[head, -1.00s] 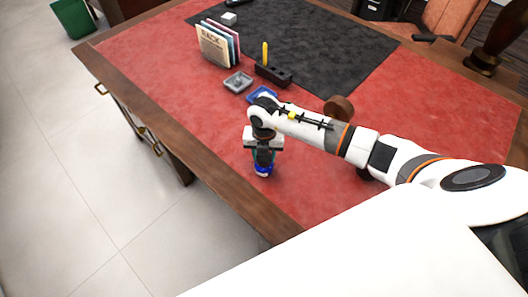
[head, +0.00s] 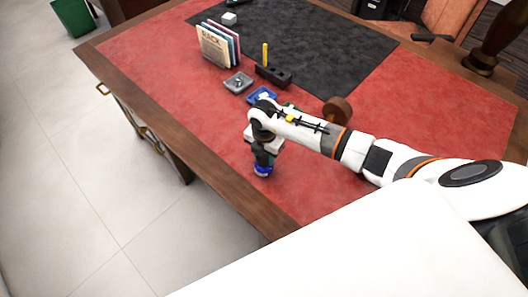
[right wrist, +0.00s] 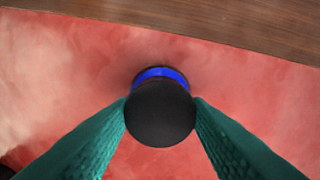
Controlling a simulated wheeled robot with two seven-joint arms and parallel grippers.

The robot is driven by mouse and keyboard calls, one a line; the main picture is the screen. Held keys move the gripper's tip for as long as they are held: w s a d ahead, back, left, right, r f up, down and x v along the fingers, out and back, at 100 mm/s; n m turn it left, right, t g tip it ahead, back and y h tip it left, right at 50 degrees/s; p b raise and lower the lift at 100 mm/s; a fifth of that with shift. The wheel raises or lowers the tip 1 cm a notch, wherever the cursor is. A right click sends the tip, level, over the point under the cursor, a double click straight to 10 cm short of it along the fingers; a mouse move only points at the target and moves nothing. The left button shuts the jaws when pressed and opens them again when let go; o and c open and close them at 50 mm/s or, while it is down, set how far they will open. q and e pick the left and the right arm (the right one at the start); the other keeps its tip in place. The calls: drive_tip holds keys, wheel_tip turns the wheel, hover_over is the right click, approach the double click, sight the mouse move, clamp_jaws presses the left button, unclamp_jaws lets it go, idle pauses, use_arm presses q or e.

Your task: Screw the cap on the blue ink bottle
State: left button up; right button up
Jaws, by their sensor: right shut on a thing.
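The blue ink bottle (head: 262,171) stands on the red leather near the desk's front edge. In the right wrist view its blue body (right wrist: 163,73) shows as a band behind a round black cap (right wrist: 160,112). My right gripper (head: 263,159) points down over the bottle. Its two green fingers (right wrist: 160,118) are shut on the black cap from both sides. The cap sits over the bottle's top; its thread is hidden, so I cannot tell how tight it is. My left gripper is not in view.
A blue tray (head: 262,95), a grey tray (head: 238,82), a dark pen block (head: 273,75) and upright books (head: 217,44) stand farther back. A round brown wooden object (head: 338,110) is behind my right arm. The desk's wooden edge (head: 225,196) is close to the bottle.

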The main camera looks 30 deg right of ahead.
drive_tip(key=shift+m, duration=0.6)
drive_tip(key=o, duration=1)
drive_tip(key=shift+r, duration=0.1)
drive_tip(key=shift+r+b, duration=1)
drive_tip(key=shift+r, duration=4.85)
